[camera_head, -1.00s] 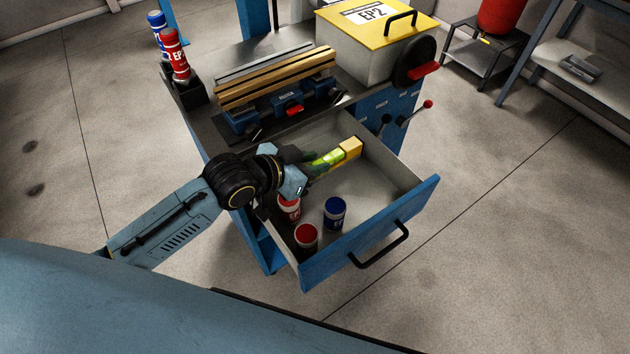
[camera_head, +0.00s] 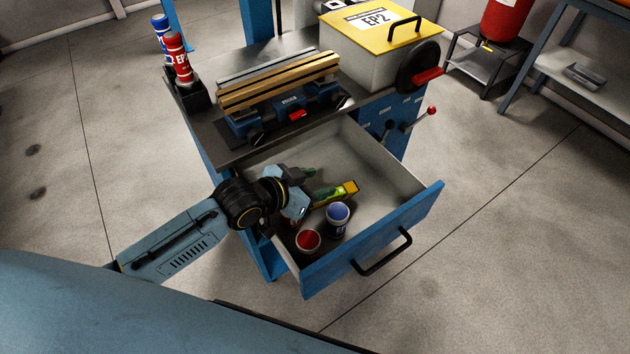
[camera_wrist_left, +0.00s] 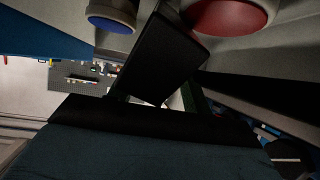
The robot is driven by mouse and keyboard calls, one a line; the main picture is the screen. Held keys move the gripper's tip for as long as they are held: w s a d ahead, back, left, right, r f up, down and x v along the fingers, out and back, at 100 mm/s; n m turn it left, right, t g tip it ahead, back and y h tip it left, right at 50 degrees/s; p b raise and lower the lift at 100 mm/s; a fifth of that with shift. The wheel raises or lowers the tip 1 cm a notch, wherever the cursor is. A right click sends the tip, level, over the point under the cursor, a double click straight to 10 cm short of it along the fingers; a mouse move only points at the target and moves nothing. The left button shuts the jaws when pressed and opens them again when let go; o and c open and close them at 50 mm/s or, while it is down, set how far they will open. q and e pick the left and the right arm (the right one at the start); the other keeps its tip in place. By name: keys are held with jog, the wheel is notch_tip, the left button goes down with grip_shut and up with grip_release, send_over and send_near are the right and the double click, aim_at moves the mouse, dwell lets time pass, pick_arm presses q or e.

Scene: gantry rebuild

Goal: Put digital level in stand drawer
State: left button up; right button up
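The digital level (camera_head: 335,194), green with a yellow end, is low inside the open stand drawer (camera_head: 372,240), behind the blue can. It appears to lie on the drawer floor, but its near end is hidden by my gripper. My left gripper (camera_head: 308,187) is in the drawer at the level's left end. Its upper finger stands apart from the level with a gap, so it looks open; the lower finger is hard to see. My right gripper is not in view.
A blue can (camera_head: 338,218) and a red can (camera_head: 308,241) stand in the drawer's front left; another red one is mostly hidden by my gripper. The drawer's right side is clear. A vise (camera_head: 285,110) and a yellow-lidded box (camera_head: 370,50) sit on the stand above.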

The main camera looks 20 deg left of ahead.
pick_arm(q)
jog(key=shift+s+a+r, duration=0.1)
jog(key=shift+s+r, duration=0.05)
jog(key=shift+r, duration=0.05)
jog(key=p+v, duration=0.2)
jog(key=v, duration=0.9)
jog(key=shift+s+a, duration=0.2)
jog(key=shift+s, duration=0.05)
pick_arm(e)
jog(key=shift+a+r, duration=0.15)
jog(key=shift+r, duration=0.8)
pick_arm(q)
jog(key=shift+r, duration=0.15)
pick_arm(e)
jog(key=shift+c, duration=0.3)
